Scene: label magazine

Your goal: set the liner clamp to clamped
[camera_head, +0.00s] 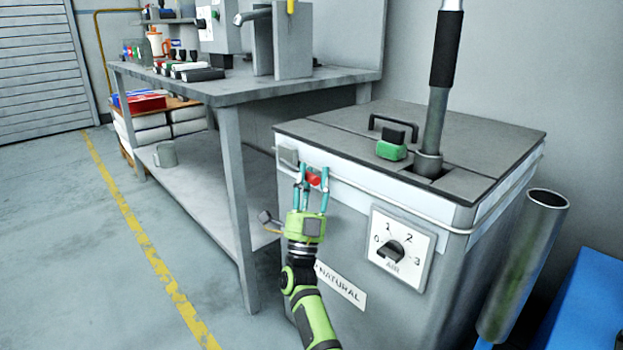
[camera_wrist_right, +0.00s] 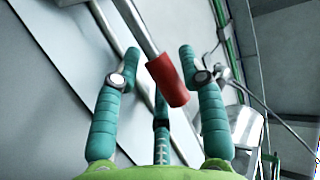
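The liner clamp shows as a lever with a red grip (camera_head: 314,180) at the front of the grey bin, beside the white liner band (camera_head: 352,192). My right gripper (camera_head: 311,182) is at this grip, with its teal fingers apart. In the right wrist view, the red grip (camera_wrist_right: 167,80) on its metal rod lies between the spread fingers of my right gripper (camera_wrist_right: 155,68). Gaps show between the grip and the two outer fingers; contact with the third finger cannot be told. My left gripper is not in view.
The bin lid (camera_head: 345,122) carries a black handle, a green-and-black block (camera_head: 392,148) and a tall black-gripped lever (camera_head: 446,50). An air dial (camera_head: 391,250) is on the bin front. A workbench (camera_head: 225,92) stands left; a metal tube (camera_head: 522,265) stands right. Floor at left is clear.

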